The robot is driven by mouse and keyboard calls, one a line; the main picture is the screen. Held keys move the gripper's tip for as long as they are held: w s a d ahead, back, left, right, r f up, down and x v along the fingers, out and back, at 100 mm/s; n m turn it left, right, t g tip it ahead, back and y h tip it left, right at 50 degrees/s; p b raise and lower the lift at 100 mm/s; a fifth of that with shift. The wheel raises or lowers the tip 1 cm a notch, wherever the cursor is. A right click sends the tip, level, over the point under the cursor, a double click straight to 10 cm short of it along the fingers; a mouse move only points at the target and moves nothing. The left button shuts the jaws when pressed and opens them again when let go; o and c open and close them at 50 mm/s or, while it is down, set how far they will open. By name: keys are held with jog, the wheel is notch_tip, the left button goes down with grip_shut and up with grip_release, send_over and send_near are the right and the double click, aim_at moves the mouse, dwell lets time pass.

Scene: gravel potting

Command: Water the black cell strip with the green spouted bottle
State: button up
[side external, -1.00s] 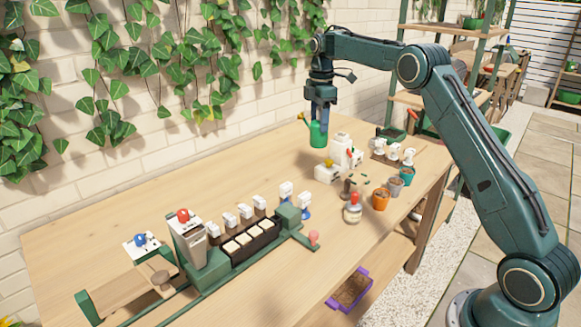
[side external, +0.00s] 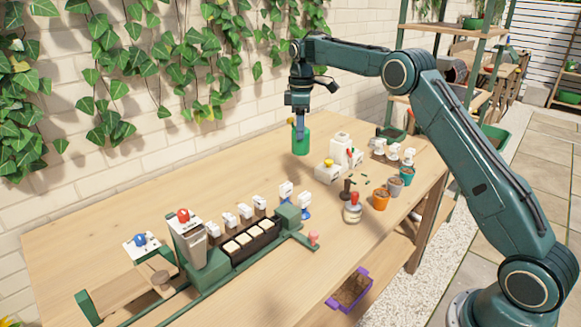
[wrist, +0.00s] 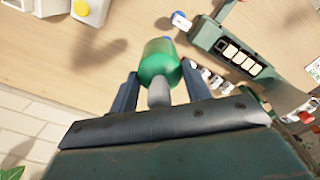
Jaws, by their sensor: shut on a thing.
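The green spouted bottle (side external: 301,142) hangs upright from my gripper (side external: 299,117) above the back part of the table. My gripper is shut on it. The black cell strip (side external: 247,243), with several pale filled cells, lies in the green fixture at the front left, well away from the bottle. The strip also shows in the wrist view (wrist: 243,58).
The green fixture (side external: 205,272) has a white unit with a red knob (side external: 187,232). Small white-topped holders stand behind the strip. A white dispenser (side external: 338,158), a red-topped jar (side external: 353,210) and pots (side external: 381,200) stand to the right. The table between bottle and strip is mostly clear.

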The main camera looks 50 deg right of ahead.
jog(key=a+f+m, duration=0.3)
jog(key=a+m, duration=0.9)
jog(key=a, duration=0.5)
jog(key=w+a+f+m, duration=0.1)
jog(key=a+f+m, duration=0.2)
jog(key=a+m, duration=1)
jog(key=shift+w+a+m, duration=0.2)
jog(key=shift+a+m, duration=0.1)
jog(key=shift+a, duration=1.6)
jog(key=shift+s+d+f+t+y, duration=0.15)
jog(key=shift+f+t+y, duration=0.2)
jog(key=shift+t, duration=0.25)
jog(key=shift+s+d+f+t+y, duration=0.15)
jog(key=shift+s+f+t+y, duration=0.25)
jog(key=shift+t, duration=0.45)
jog(key=shift+s+d+f+t+y, duration=0.1)
jog(key=shift+f+t+y, duration=0.2)
jog(key=shift+t+y, duration=0.4)
jog(key=shift+t, duration=0.25)
jog(key=shift+d, duration=1.9)
